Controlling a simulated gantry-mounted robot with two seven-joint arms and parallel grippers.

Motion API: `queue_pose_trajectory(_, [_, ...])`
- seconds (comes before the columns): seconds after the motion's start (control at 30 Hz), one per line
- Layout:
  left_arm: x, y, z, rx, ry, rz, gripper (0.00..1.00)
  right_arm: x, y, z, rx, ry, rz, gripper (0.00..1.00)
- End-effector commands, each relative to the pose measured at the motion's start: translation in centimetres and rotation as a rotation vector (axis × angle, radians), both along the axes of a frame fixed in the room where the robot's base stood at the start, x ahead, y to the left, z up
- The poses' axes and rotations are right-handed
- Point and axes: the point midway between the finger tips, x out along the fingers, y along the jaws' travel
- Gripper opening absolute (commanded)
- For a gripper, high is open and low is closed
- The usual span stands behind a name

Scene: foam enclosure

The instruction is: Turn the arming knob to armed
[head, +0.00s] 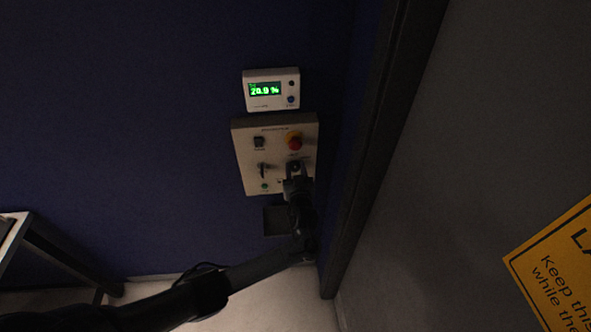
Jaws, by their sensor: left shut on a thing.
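A pale control panel (244,171) is mounted on the dark blue wall. My left gripper (295,169) reaches up from below to the panel's lower right and is shut on the arming knob there. The gripper's fingers hide most of this knob, and I cannot read its setting or the small labels. A dark upright handle (262,171) is left of the gripper. My right gripper is not in view.
A dark switch (259,142) is at the panel's upper left, and a green lamp (265,186) is at its lower left. A display unit (270,103) above the panel reads 20.9 %. A dark frame edge (385,130) rises close on the right. A yellow sign (560,265) is at lower right.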

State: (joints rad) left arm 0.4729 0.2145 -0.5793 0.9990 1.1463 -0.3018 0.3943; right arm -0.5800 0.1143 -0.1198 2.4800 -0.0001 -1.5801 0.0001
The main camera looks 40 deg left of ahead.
Motion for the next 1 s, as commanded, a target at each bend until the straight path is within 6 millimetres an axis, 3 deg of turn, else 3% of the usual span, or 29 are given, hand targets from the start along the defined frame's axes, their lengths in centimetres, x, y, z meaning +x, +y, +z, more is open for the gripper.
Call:
queue_pose_trajectory(0.47, [0.0,0.0,0.1,0.103,0.109,0.003,0.10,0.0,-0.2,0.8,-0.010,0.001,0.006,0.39])
queue_pose_trajectory(1.0, [0.2,-0.2,0.1,0.444,0.462,0.001,0.10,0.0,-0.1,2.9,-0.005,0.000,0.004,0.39])
